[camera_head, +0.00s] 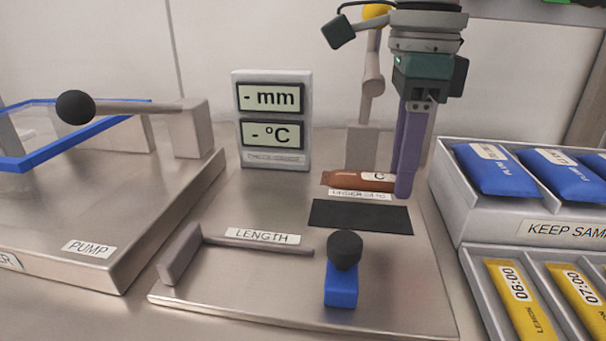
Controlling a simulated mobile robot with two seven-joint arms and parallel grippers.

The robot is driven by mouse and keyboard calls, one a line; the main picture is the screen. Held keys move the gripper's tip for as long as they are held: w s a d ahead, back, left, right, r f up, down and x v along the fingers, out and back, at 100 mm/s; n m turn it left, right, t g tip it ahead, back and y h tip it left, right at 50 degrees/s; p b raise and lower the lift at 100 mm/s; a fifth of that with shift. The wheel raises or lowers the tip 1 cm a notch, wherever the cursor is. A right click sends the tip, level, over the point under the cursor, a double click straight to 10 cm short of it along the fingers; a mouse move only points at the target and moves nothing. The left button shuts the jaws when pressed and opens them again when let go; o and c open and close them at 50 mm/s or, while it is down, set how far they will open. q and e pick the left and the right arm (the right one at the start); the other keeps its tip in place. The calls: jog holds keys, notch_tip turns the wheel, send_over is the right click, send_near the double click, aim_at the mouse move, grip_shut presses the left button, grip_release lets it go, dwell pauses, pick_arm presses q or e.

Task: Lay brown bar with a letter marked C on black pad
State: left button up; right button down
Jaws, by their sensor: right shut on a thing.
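The brown bar (345,180), with a white letter C label near its right end, lies level at the back of the steel plate, behind a small white label. My right gripper (404,188) comes down from above with purple fingers and is shut on the bar's right end. The black pad (360,216) lies flat and bare on the plate, just in front of the bar and the label. Whether the bar touches the plate is hard to tell. My left gripper is not in view.
A display box (272,119) stands behind left. A lever marked LENGTH (262,242) and a blue block with a black knob (343,272) sit in front of the pad. Blue packets (495,169) and yellow sachets (518,300) fill trays at right. The PUMP bench (75,215) is left.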

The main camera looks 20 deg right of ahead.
aim_at(392, 224)
notch_tip(392, 224, down, 5)
dwell(0.3)
jog(key=shift+f+b, duration=0.2)
jog(key=shift+b, duration=0.1)
jog(key=c, duration=0.5)
grip_release()
jog(key=shift+r, duration=0.15)
jog(key=shift+r, duration=0.25)
notch_tip(392, 224, up, 12)
jog(key=shift+f+p, duration=0.2)
jog(key=shift+p, duration=0.15)
